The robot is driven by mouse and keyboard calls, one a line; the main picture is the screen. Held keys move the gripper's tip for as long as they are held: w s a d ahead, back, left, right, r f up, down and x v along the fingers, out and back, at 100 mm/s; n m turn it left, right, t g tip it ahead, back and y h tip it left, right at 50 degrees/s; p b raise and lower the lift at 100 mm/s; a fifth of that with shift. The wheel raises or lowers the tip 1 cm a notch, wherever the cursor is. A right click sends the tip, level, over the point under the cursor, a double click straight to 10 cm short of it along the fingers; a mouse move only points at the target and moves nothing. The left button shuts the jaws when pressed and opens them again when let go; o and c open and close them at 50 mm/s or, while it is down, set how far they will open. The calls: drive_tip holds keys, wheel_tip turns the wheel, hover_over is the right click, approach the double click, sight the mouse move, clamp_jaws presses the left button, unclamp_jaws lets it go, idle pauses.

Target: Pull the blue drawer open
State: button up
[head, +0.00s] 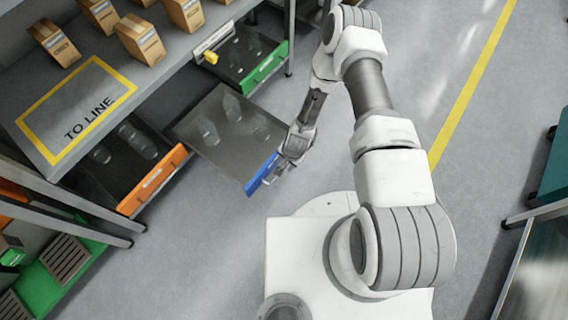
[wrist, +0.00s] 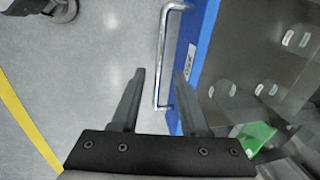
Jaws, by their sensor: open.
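The blue drawer (head: 262,174) stands well out from under the bench in the head view, with clear containers in its grey tray. In the wrist view its blue front (wrist: 197,50) runs down the middle right, with a silver bar handle (wrist: 163,50) on it. My gripper (wrist: 160,73) is open, with one finger on either side of the handle's lower part in the picture. I cannot tell whether either finger touches the handle. In the head view my gripper (head: 276,172) is beside the blue front and hides the handle.
An orange-fronted drawer (head: 152,181) is to the left and a green-fronted drawer (head: 264,66) is beyond, both partly out. Cardboard boxes (head: 141,40) stand on the bench above. Open grey floor (head: 215,255) lies in front of the blue drawer.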

wheel_tip(320, 180, up, 12)
drive_tip(key=s+d+p, duration=0.1)
drive_tip(key=d+p, duration=0.1)
drive_tip(key=p, duration=0.1)
drive_tip(key=shift+s+r+p, duration=0.2)
drive_tip(key=shift+p, duration=0.15)
drive_tip(key=w+d+r+n+t, duration=0.1)
drive_tip(key=w+d+r, duration=0.15)
drive_tip(key=r, duration=0.75)
drive_tip(key=w+d+r+n, duration=0.1)
drive_tip(key=w+r+n, duration=0.15)
drive_tip(key=r, duration=0.85)
drive_tip(key=w+d+r+n+t, duration=0.1)
drive_tip(key=w+r, duration=0.2)
drive_tip(key=r, duration=0.7)
drive_tip(key=s+d+r+n+t+h, duration=0.1)
drive_tip(key=s+d+r+n, duration=0.15)
drive_tip(key=s+r, duration=0.8)
drive_tip(key=s+d+r+n+t+h, duration=0.1)
drive_tip(key=s+d+r, duration=0.3)
drive_tip(key=s+r, duration=0.65)
wheel_tip(320, 180, up, 22)
drive_tip(key=w+p, duration=0.1)
drive_tip(key=p, duration=1.8)
drive_tip(key=shift+w+f, duration=0.15)
drive_tip(key=shift+w, duration=0.25)
